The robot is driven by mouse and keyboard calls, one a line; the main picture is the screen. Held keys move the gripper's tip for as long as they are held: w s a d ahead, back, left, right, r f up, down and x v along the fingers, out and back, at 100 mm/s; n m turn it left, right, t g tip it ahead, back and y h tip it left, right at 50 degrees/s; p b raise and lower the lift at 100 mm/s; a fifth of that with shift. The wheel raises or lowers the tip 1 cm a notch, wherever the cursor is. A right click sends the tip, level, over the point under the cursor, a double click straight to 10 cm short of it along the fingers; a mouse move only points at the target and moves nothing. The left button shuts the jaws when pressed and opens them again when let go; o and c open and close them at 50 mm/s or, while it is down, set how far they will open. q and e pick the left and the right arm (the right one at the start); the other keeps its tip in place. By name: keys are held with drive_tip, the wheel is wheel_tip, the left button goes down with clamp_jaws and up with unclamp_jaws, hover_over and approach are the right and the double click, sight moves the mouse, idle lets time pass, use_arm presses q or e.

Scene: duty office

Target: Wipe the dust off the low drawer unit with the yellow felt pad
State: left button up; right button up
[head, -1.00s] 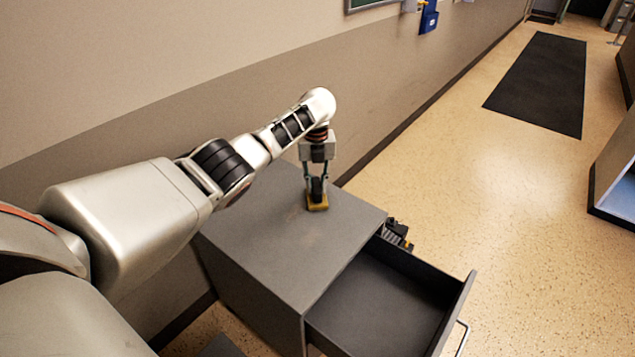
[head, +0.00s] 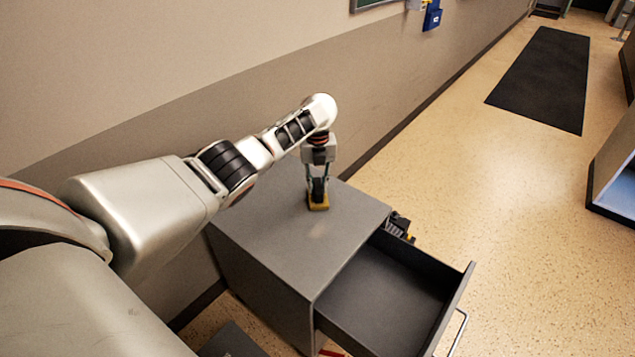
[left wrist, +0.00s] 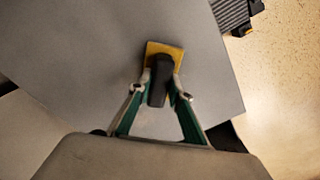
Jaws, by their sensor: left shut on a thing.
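The low drawer unit (head: 268,232) is a dark grey box against the wall in the head view, with its top drawer (head: 390,290) pulled open and empty-looking. My left gripper (head: 318,188) is shut on the dark grip of the yellow felt pad (head: 319,206). The pad lies on the unit's top, towards its far end, seemingly flat and touching. In the left wrist view the pad (left wrist: 164,46) shows past the fingers, which pinch its black grip from both sides. Only a very faint brownish trace of dust, if any, shows left of the pad. My right gripper is not in view.
The wall (head: 220,130) runs close along the unit's far left side. A dark object with yellow parts (head: 399,224) is on the floor behind the open drawer. A black mat (head: 545,75) and open floor lie to the right.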

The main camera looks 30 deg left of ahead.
sight(311, 201)
use_arm(q)
drive_tip(key=shift+s+a+f+p, duration=0.1)
drive_tip(key=shift+s+f+p, duration=0.2)
drive_tip(key=shift+s+p, duration=0.2)
drive_tip(key=shift+s+f+p, duration=0.25)
drive_tip(key=shift+s+p, duration=0.1)
drive_tip(key=shift+s, duration=0.15)
drive_tip(key=shift+s+f+p, duration=0.1)
drive_tip(key=shift+s+p, duration=0.25)
drive_tip(key=shift+s+f, duration=0.2)
drive_tip(key=shift+s, duration=0.15)
drive_tip(key=shift+s+r+p, duration=0.4)
drive_tip(key=shift+p, duration=0.35)
drive_tip(key=shift+s+a+r+p, duration=0.15)
drive_tip(key=shift+s+p, duration=0.5)
drive_tip(key=shift+p, duration=0.15)
drive_tip(key=shift+s+p, duration=0.6)
drive_tip(key=shift+p, duration=0.05)
drive_tip(key=shift+s+a+r+p, duration=0.1)
drive_tip(key=shift+s+r+p, duration=0.1)
drive_tip(key=shift+s+p, duration=1.5)
drive_tip(key=shift+p, duration=0.45)
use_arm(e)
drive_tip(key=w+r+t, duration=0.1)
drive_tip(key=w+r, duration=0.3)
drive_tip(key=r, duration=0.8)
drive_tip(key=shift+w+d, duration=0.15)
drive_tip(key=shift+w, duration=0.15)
